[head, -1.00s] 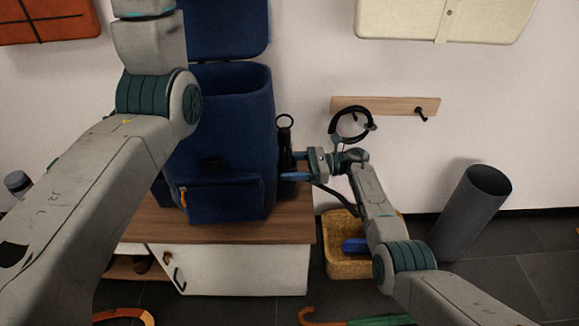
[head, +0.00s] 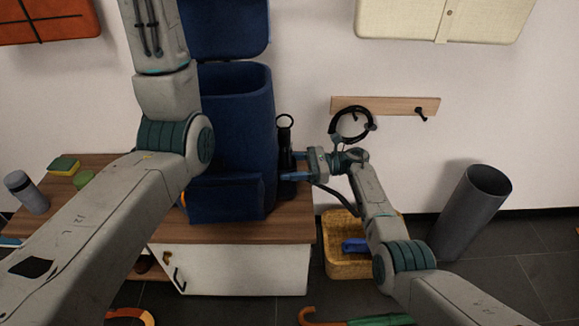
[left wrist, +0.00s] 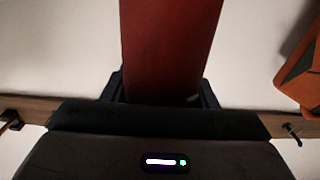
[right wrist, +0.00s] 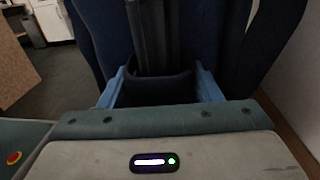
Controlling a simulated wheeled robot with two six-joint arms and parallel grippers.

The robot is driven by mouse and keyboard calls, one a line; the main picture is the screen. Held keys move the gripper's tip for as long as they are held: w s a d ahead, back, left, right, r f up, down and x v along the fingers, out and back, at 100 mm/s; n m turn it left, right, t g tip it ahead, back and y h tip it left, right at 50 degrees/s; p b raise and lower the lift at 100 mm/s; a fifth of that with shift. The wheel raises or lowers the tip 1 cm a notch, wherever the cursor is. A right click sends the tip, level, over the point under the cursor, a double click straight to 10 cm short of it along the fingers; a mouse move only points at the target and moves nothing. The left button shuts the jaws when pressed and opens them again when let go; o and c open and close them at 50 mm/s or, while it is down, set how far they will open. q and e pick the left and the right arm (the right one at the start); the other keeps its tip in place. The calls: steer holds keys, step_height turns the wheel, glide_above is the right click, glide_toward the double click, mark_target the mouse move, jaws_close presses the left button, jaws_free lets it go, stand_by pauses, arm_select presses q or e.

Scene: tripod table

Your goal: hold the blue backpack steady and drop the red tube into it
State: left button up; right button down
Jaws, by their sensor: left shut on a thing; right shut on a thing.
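The blue backpack (head: 238,130) stands upright on the wooden top of a low cabinet, its flap raised behind its open top. My right gripper (head: 290,168) is at its right side, shut on the side pocket (right wrist: 155,90); a black cylindrical thing (head: 284,143) stands in that pocket. My left gripper (left wrist: 160,92) is above the head view's frame. In the left wrist view it is shut on the red tube (left wrist: 168,45), which extends up out of the picture. The tube's other end is hidden. My left arm covers the backpack's left side.
The cabinet top (head: 285,225) also holds a sponge (head: 64,165) and a green round thing (head: 84,178). A grey bottle (head: 27,192) is at far left. A wicker basket (head: 345,263) and grey bin (head: 472,215) stand right. Headphones (head: 352,124) hang from the wall rail (head: 395,106).

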arm_select(q)
steer(key=shift+f, duration=1.75)
steer(key=o, duration=1.3)
steer(key=shift+c, duration=0.2)
steer(key=s, duration=1.2)
steer(key=shift+d, duration=0.15)
arm_select(e)
steer(key=shift+c, duration=1.9)
jaws_free()
